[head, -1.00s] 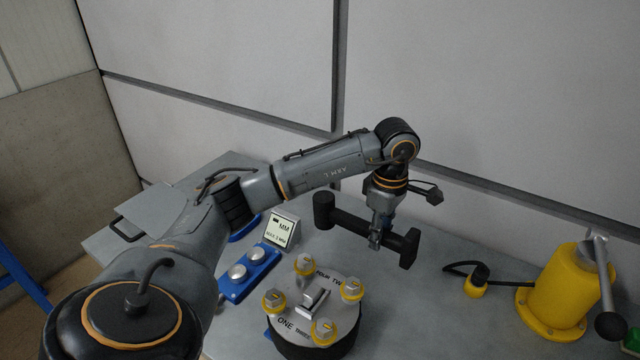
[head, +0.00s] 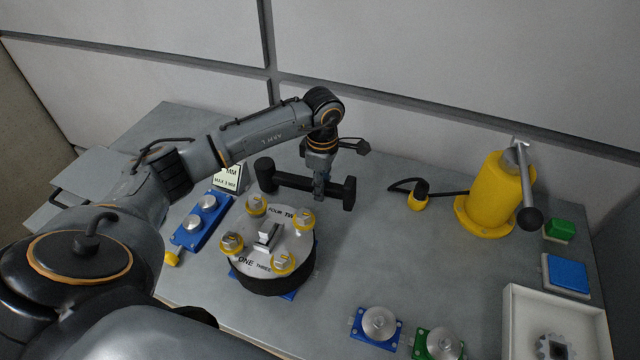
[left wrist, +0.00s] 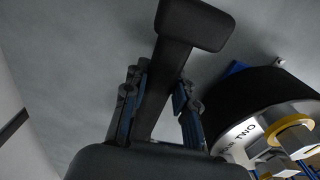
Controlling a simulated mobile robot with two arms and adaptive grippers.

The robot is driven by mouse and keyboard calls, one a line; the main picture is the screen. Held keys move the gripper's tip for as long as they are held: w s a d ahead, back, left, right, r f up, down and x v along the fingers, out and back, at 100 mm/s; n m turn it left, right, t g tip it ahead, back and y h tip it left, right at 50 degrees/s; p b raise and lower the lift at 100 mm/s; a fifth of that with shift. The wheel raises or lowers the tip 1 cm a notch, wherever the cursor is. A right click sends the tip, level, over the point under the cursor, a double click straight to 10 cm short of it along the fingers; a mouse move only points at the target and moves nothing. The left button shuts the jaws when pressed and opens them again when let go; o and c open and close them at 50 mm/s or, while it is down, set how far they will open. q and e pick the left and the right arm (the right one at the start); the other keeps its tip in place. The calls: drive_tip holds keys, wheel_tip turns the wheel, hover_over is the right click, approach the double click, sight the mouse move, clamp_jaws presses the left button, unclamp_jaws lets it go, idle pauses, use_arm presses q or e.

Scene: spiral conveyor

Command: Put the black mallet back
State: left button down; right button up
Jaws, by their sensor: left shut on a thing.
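The black mallet (head: 291,180) is held above the grey table in the head view, behind the round device. My left gripper (head: 319,192) is shut on the mallet's handle between these ends. In the left wrist view the handle of the mallet (left wrist: 165,85) runs between the two fingers of my left gripper (left wrist: 158,105). One block end is near the camera and the other is farther off. My right gripper is not in view.
A round device with yellow-ringed bolts (head: 285,235) stands in front of the mallet. A small display (head: 227,177) and blue block (head: 203,220) are left. A yellow cylinder with a lever (head: 490,195) and a white tray (head: 510,325) are right.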

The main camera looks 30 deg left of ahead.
use_arm(q)
drive_tip(key=shift+f, duration=0.85)
drive_tip(key=shift+d, duration=0.1)
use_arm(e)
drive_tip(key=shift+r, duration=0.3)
use_arm(q)
drive_tip(key=c, duration=1.4)
unclamp_jaws()
drive_tip(key=shift+f, duration=0.15)
drive_tip(key=o, duration=0.3)
drive_tip(key=shift+o, duration=0.2)
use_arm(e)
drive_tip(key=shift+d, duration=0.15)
